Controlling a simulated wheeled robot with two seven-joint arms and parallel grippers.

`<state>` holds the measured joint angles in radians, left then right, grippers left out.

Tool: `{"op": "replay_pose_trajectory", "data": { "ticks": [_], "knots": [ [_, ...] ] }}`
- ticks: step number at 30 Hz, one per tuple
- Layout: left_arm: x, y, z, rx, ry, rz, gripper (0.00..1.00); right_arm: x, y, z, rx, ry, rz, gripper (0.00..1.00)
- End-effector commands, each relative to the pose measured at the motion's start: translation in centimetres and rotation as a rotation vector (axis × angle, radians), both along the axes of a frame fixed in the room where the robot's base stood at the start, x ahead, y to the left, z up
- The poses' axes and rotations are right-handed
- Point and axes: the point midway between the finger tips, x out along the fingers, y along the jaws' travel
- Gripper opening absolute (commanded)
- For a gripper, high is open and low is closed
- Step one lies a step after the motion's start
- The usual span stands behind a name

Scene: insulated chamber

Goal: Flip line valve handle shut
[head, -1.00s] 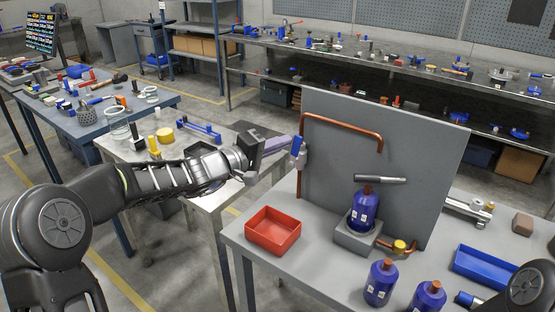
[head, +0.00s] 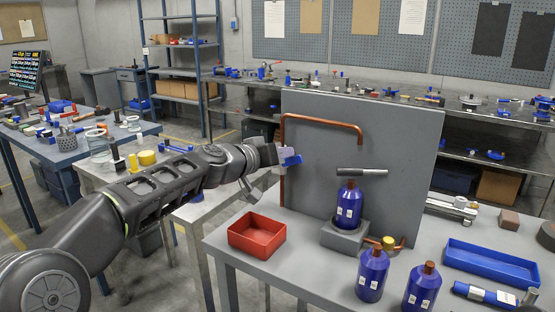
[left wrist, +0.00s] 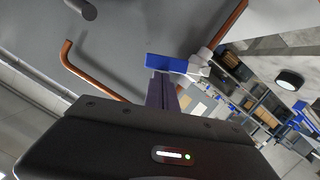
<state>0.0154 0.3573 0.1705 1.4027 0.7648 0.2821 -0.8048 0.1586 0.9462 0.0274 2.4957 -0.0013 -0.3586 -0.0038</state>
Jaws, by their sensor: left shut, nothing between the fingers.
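The line valve has a blue handle (head: 292,160) and sits on the copper pipe (head: 283,132) at the left edge of the grey upright panel. In the head view the handle lies nearly level, across the upright pipe. My left gripper (head: 278,162) is shut and empty, close beside the handle from the left. In the left wrist view the purple shut fingers (left wrist: 163,92) point at the blue handle (left wrist: 166,63) and overlap its lower edge. I cannot tell whether they touch. The pale valve body (left wrist: 203,55) shows at the handle's right end. My right gripper is out of view.
A red tray (head: 257,235) stands below my left arm on the grey bench. A blue bottle (head: 349,205) sits on a grey block (head: 345,237) before the panel (head: 400,150). Two more bottles stand in front. A blue tray (head: 492,263) lies at right.

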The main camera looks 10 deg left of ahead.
Motion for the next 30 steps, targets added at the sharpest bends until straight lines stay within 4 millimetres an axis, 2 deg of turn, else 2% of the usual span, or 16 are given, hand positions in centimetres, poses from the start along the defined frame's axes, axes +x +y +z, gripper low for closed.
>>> {"op": "replay_pose_trajectory", "data": {
  "ticks": [5, 14, 20, 24, 26, 30],
  "knots": [
    [-0.1, -0.9, -1.1, 0.15, -0.06, -0.003, 0.0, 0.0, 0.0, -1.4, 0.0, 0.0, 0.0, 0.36],
    [-0.1, -0.7, -0.5, 0.148, -0.058, -0.001, 0.0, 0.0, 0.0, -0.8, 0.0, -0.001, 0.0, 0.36],
    [-0.2, -0.3, 1.5, 0.148, -0.06, 0.001, 0.0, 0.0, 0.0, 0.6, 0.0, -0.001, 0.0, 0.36],
    [-0.5, 0.1, 4.1, 0.15, -0.061, 0.0, 0.0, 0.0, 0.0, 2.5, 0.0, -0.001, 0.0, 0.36],
    [-1.8, 0.8, 3.2, 0.15, -0.06, 0.003, 0.0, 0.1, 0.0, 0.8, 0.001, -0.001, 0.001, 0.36],
    [-4.6, 2.1, 3.9, 0.15, -0.062, 0.002, 0.0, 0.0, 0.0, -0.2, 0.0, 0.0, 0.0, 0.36]
  ]
}}
